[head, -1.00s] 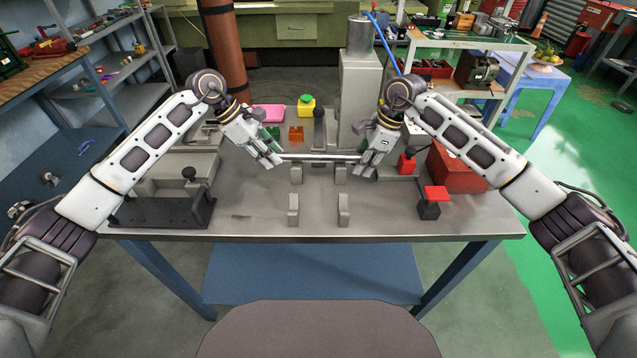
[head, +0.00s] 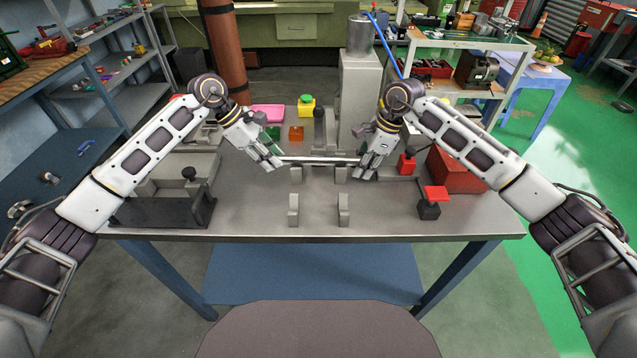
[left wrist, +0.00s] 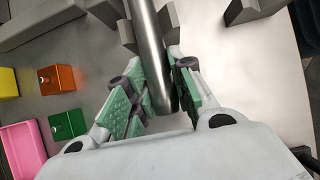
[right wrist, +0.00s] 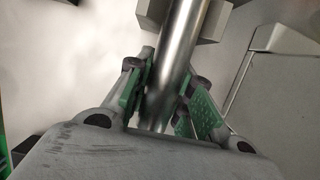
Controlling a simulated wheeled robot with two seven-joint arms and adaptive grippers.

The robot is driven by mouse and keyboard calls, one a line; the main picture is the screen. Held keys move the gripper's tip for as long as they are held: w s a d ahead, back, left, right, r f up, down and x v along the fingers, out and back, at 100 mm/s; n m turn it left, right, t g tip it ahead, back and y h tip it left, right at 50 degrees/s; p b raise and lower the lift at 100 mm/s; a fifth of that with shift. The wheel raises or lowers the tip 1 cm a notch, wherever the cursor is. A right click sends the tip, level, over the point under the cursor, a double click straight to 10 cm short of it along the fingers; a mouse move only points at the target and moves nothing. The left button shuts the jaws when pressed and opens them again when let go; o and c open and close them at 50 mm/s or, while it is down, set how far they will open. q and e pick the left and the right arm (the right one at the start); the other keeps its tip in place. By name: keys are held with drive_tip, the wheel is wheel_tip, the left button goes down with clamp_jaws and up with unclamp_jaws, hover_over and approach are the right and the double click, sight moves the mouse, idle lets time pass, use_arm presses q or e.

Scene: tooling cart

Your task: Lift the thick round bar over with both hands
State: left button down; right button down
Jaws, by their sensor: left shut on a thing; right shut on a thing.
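The thick round bar (head: 320,160) is a grey metal rod lying level, left to right, at the rear pair of grey supports (head: 296,174) (head: 341,174). I cannot tell whether it touches them. My left gripper (head: 275,162) is shut on its left end; the bar (left wrist: 150,55) runs between the green pads in the left wrist view. My right gripper (head: 364,171) is shut on its right end; the bar (right wrist: 177,55) also sits between the pads in the right wrist view. A front pair of supports (head: 293,210) (head: 343,210) stands empty nearer to me.
The grey table (head: 250,222) is clear near its front edge. A dark fixture (head: 165,212) stands at left, a red-topped black block (head: 429,210) and red box (head: 458,170) at right. Behind are a pink tray (head: 267,113), an orange block (head: 296,133) and a yellow block (head: 306,106).

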use_arm(q)
drive_tip(key=shift+s+f, duration=0.1)
drive_tip(key=shift+f, duration=0.2)
use_arm(e)
drive_tip(key=shift+s+a+f, duration=0.1)
drive_tip(key=shift+s+f, duration=0.05)
drive_tip(key=shift+f, duration=0.3)
idle(0.9)
use_arm(q)
drive_tip(key=c, duration=1.1)
unclamp_jaws()
drive_tip(key=shift+c, duration=0.2)
drive_tip(key=shift+f, duration=0.25)
use_arm(e)
drive_tip(key=c, duration=1.5)
unclamp_jaws()
drive_tip(key=shift+c, duration=0.2)
use_arm(q)
drive_tip(key=shift+r, duration=0.15)
use_arm(e)
drive_tip(key=o, duration=0.4)
use_arm(q)
drive_tip(key=shift+o, duration=1.3)
use_arm(e)
drive_tip(key=shift+o, duration=1.3)
